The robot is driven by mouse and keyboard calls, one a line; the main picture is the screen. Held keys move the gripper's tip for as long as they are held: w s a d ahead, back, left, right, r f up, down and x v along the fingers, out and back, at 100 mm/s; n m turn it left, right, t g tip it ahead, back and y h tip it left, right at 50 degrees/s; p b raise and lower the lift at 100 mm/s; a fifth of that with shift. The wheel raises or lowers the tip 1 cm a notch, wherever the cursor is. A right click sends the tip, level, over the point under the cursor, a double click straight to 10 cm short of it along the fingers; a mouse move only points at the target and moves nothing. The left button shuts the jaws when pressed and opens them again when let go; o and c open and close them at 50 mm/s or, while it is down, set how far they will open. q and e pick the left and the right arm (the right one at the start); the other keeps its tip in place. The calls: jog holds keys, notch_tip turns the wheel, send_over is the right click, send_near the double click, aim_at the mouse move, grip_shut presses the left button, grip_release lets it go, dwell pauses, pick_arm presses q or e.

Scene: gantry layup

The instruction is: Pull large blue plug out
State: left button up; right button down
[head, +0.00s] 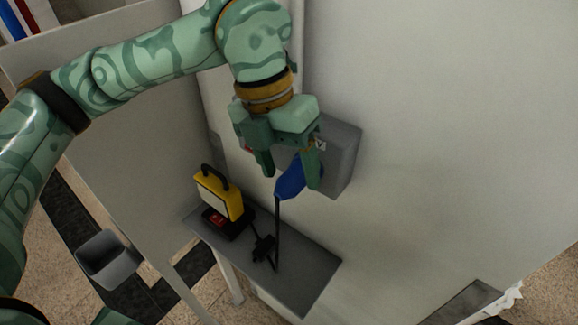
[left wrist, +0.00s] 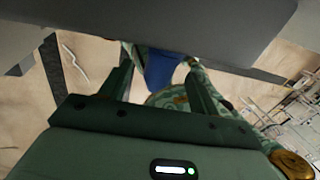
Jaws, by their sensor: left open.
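The large blue plug (head: 291,181) sits at the grey box (head: 343,158) on the white wall, with a dark cable hanging down from it. My left gripper (head: 290,180) is open at the plug, with one finger on each side of it in the head view. In the left wrist view, the blue plug (left wrist: 163,70) shows between the open fingers of my left gripper (left wrist: 160,72), below the dark grey box edge (left wrist: 150,25). I cannot tell whether the fingers touch the plug. My right gripper is not in view.
A grey shelf (head: 305,270) below holds a yellow work lamp (head: 218,193) with a black handle and a black cable heap (head: 263,248). A grey bin (head: 108,258) stands at lower left. The white wall (head: 450,120) to the right is bare.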

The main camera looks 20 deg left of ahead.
aim_at(278, 190)
pick_arm(q)
jog(key=shift+d+f, duration=0.2)
jog(key=shift+f, duration=0.5)
jog(key=c, duration=1.2)
jog(key=shift+s+a, duration=0.1)
jog(key=shift+s, duration=0.15)
jog(key=shift+s+a+b, duration=0.3)
jog(key=shift+s+b, duration=0.1)
jog(key=shift+s, duration=0.4)
jog(key=shift+s+a, duration=0.1)
jog(key=shift+s, duration=0.2)
